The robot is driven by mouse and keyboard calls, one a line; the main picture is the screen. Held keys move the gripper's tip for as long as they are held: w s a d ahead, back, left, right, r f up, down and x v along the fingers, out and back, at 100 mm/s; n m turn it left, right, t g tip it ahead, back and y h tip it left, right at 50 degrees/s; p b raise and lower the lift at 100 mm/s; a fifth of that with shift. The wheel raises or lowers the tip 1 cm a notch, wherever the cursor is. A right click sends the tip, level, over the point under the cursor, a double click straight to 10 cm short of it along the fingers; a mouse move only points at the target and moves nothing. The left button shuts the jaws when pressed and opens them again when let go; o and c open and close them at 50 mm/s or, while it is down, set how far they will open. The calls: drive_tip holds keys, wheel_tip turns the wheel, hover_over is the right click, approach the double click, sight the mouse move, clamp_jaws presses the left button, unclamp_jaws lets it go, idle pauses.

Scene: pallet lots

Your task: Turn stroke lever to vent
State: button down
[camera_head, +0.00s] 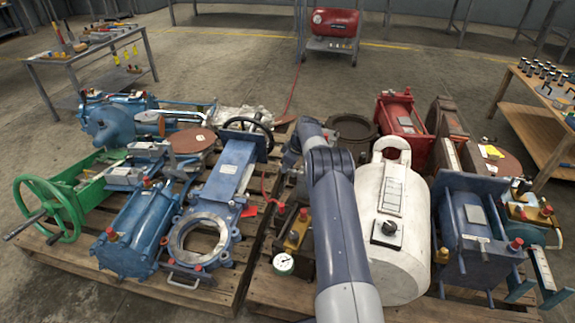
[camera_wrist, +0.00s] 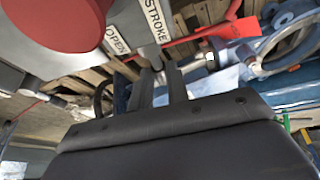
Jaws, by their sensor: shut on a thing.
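In the wrist view, my gripper (camera_wrist: 160,70) has its two dark fingers close together on a narrow grey lever (camera_wrist: 152,56), just below a white plate marked STROKE (camera_wrist: 154,18). Most of the lever is hidden by the fingers, so I cannot tell its exact angle. A second white plate marked OPEN (camera_wrist: 117,40) sits to the left of it, next to a large red round cap (camera_wrist: 55,22). No plate marked vent can be read. In the head view, my arm covers the lever and my gripper.
A red tag (camera_wrist: 240,27) hangs right of the fingers. Around my arm stand a white tank (camera_head: 405,265), a blue gate valve (camera_head: 225,175), a pressure gauge (camera_head: 284,264) and a blue actuator (camera_head: 470,230) on crowded pallets (camera_head: 215,295). Open floor lies behind.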

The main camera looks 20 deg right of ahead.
idle(0.3)
drive_tip(key=c, duration=1.4)
unclamp_jaws()
drive_tip(key=shift+o, duration=0.2)
drive_tip(key=p+v, duration=0.4)
drive_tip(key=v, duration=0.6)
drive_tip(key=shift+s+d+r, duration=0.15)
drive_tip(key=shift+r, duration=0.2)
